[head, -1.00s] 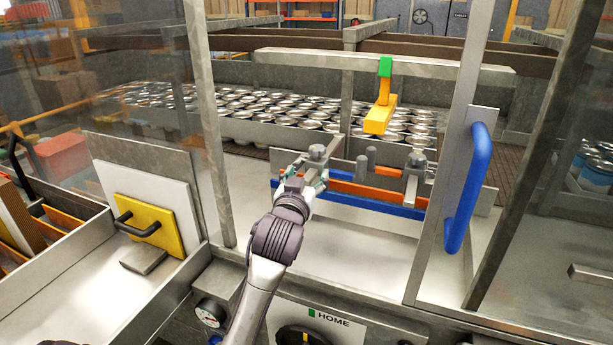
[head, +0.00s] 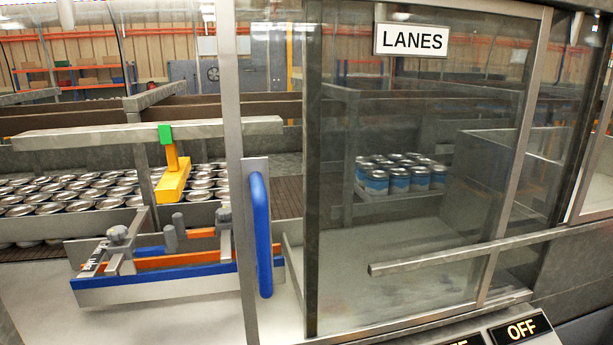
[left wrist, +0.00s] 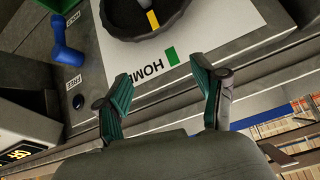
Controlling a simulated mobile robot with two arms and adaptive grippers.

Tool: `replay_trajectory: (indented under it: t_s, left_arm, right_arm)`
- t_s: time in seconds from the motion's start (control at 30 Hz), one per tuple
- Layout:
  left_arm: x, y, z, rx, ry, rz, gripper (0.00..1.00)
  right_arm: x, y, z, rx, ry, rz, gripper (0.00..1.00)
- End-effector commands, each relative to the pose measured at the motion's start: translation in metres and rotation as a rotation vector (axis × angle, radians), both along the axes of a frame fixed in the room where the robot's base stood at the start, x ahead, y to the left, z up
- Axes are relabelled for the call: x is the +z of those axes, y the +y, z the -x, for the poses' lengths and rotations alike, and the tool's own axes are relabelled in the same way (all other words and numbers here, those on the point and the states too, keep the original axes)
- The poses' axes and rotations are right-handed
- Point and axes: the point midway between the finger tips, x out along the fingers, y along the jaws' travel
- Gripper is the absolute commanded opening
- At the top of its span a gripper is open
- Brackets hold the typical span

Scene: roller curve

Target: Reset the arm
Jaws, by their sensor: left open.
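A yellow arm (head: 172,180) hangs under a grey beam, below a green block (head: 165,133), in the head view. A guide fixture with orange bars (head: 180,260) and a blue strip (head: 165,280) stands below it, with grey clamp knobs. In the left wrist view a dark round knob (left wrist: 125,22) with a yellow pointer mark sits on a white plate (left wrist: 205,30) marked HOME with a green mark. My left gripper (left wrist: 161,68) is open and empty, its fingertips over the plate's edge in the picture. I cannot tell its distance. My right gripper is in neither view.
A blue door handle (head: 262,235) and a glass panel with a LANES sign (head: 411,39) stand at the middle. Blue-banded cans (head: 400,178) stand behind the glass. Many open cans (head: 70,190) fill the left. A blue lever (left wrist: 65,45) sits beside the HOME plate.

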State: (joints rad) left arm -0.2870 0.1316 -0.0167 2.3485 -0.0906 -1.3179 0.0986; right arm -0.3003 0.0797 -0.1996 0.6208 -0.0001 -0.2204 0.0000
Motion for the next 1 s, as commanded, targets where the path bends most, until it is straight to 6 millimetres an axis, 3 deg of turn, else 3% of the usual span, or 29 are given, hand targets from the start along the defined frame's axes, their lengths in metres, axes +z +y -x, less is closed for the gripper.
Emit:
replay_trajectory:
  t_s: [0.03, 0.2, 0.5, 0.6, 0.87, 1.0]
  left_arm:
    - [-0.013, -0.009, 0.02, -0.024, 0.062, 0.008, 0.69]
    - [-0.04, -0.032, 0.075, -0.091, 0.232, 0.034, 0.69]
    - [-0.063, -0.063, 0.161, -0.194, 0.47, 0.08, 0.69]
    - [-0.094, -0.062, 0.147, -0.19, 0.474, 0.076, 0.69]
    - [-0.172, -0.064, 0.137, -0.191, 0.504, 0.077, 0.69]
    - [-0.23, -0.064, 0.141, -0.195, 0.529, 0.076, 0.69]
  right_arm:
    - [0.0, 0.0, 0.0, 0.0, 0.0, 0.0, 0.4]
    - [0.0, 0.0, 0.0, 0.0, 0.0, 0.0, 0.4]
    - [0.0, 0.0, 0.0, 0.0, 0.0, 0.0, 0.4]
    - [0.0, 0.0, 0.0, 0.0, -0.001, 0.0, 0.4]
    - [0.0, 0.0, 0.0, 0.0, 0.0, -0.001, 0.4]
    - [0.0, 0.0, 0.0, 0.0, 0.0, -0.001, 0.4]
